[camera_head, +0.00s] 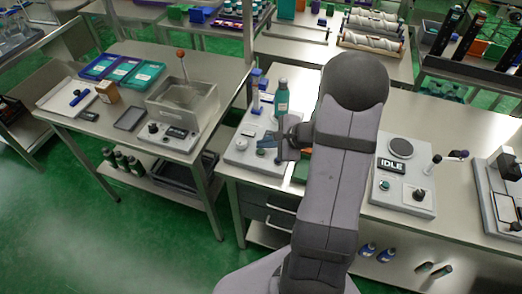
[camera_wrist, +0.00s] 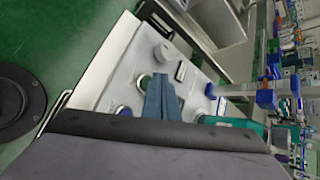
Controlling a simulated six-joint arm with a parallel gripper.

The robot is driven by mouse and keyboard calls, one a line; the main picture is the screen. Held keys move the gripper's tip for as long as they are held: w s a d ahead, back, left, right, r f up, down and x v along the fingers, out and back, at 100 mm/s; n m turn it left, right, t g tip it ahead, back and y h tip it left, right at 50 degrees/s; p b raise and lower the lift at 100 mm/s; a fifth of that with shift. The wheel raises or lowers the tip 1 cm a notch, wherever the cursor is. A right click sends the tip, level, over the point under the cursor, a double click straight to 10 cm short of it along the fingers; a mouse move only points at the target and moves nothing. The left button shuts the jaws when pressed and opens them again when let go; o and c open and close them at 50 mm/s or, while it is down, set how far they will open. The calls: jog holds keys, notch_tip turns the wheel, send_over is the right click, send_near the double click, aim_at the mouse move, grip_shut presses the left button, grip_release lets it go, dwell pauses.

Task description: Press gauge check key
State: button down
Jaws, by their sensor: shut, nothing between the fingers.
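The pale sleeve applicator panel (camera_head: 236,157) stands at the front left of the middle bench; its sloped face also shows in the wrist view (camera_wrist: 128,72). My gripper (camera_head: 280,146) is over the panel, with its two fingers shut and empty. In the wrist view the fingertips (camera_wrist: 161,84) point at the panel, close to a round key (camera_wrist: 145,81). A second round key (camera_wrist: 121,110) lies to the lower left, partly behind my gripper. I cannot read any label, so I cannot tell which is the gauge check key, nor whether the fingertips touch the panel.
A teal bottle (camera_head: 282,96) stands at the panel's back, with a blue post (camera_head: 256,92) to its left. A grey knob (camera_wrist: 162,53) and small display (camera_wrist: 181,70) are on the panel. An "IDLE" station (camera_head: 403,200) stands to the right. A gap separates the left bench.

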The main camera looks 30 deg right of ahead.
jog(key=shift+f, duration=0.2)
jog(key=shift+f+b, duration=0.3)
jog(key=shift+b, duration=0.35)
jog(key=shift+f+b, duration=0.4)
jog(key=shift+b, duration=0.15)
dwell(0.8)
jog(key=shift+r, duration=0.15)
jog(key=shift+r+p, duration=0.55)
jog(key=shift+r, duration=0.15)
jog(key=shift+r, duration=0.15)
jog(key=shift+r+p, duration=1.8)
jog(key=shift+r, duration=0.6)
jog(key=shift+f, duration=0.1)
